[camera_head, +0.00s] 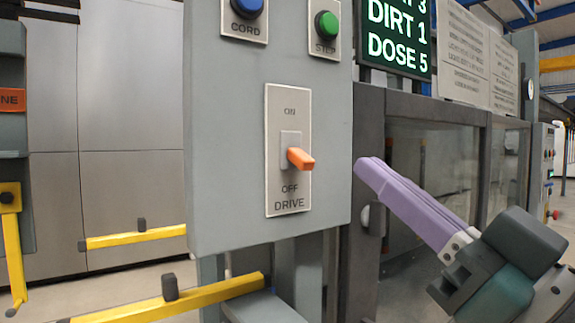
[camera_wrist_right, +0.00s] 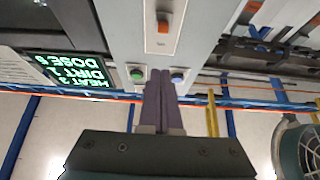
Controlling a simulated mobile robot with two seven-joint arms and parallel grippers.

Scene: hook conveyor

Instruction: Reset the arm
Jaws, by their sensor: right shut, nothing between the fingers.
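My right gripper (camera_head: 368,168) is at the right in the head view, its long purple fingers pressed together and empty. The fingertips point up and left, just right of the grey control box (camera_head: 225,185), apart from the switch. The fingers also show shut in the right wrist view (camera_wrist_right: 160,76). The DRIVE switch has an orange lever (camera_head: 300,158) between the ON and OFF labels, sticking out and tilted slightly down. The lever also shows in the right wrist view (camera_wrist_right: 163,24). My left gripper is not in view.
Above the switch are a blue CORD button (camera_head: 247,6) and a green STEP button (camera_head: 327,24). A lit display (camera_head: 398,35) reads DIRT 1 and DOSE 5. Yellow bars (camera_head: 135,238) stick out at lower left. A glazed cabinet (camera_head: 430,150) stands behind my right gripper.

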